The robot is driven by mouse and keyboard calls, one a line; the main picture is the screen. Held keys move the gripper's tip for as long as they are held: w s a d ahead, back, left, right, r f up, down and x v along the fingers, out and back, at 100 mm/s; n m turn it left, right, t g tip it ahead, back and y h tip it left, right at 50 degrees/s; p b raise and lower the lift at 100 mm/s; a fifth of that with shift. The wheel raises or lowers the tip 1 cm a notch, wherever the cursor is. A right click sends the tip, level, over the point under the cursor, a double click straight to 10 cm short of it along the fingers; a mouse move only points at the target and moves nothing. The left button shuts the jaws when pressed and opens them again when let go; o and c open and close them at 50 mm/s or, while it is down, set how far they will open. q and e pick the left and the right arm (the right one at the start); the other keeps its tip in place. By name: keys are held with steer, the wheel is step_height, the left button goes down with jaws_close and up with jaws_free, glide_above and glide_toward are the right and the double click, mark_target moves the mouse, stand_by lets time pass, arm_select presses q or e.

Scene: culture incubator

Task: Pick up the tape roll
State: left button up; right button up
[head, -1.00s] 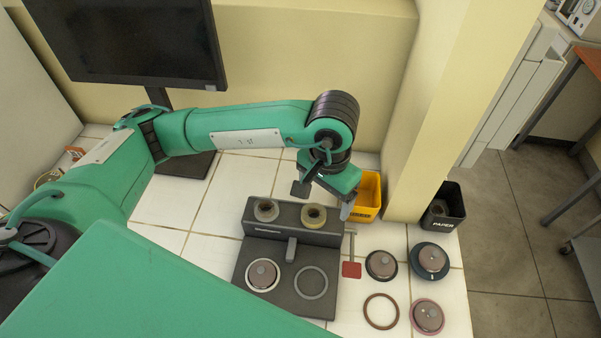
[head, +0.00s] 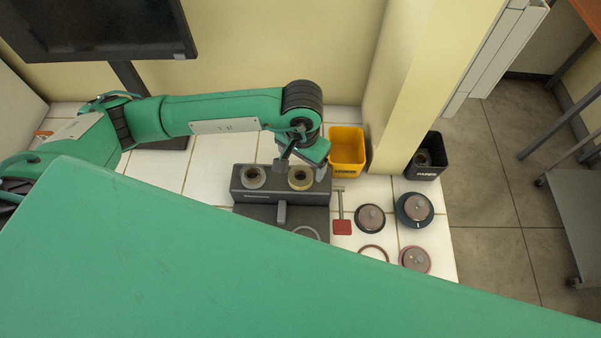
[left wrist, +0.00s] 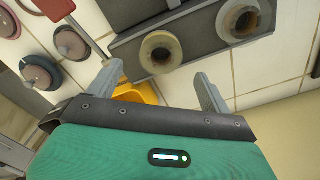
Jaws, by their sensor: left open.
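A tan tape roll (head: 301,187) sits on the right side of the raised back of a dark stand (head: 240,198). A grey roll (head: 252,184) sits to its left. In the left wrist view the tan tape roll (left wrist: 176,44) lies just beyond the fingertips, roughly centred between them, and the grey roll (left wrist: 226,24) is to its right. My left gripper (head: 301,167) is open and empty, just behind and above the tan roll, with no visible contact. It also shows in the left wrist view (left wrist: 160,84). My right gripper is not in view.
A yellow bin (head: 347,168) stands behind and right of the stand, near a wall pillar (head: 405,90). A black bin (head: 438,168) is farther right. A red-handled tool (head: 341,226) and several round discs (head: 370,217) lie right of the stand.

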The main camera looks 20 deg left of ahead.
mark_target(301, 174)
arm_select(q)
step_height(301, 174, down, 4)
steer(key=p, duration=0.3)
steer(key=shift+s+a+f, duration=0.1)
steer(key=shift+f, duration=0.4)
steer(key=shift+c, duration=0.4)
steer(key=c, duration=1)
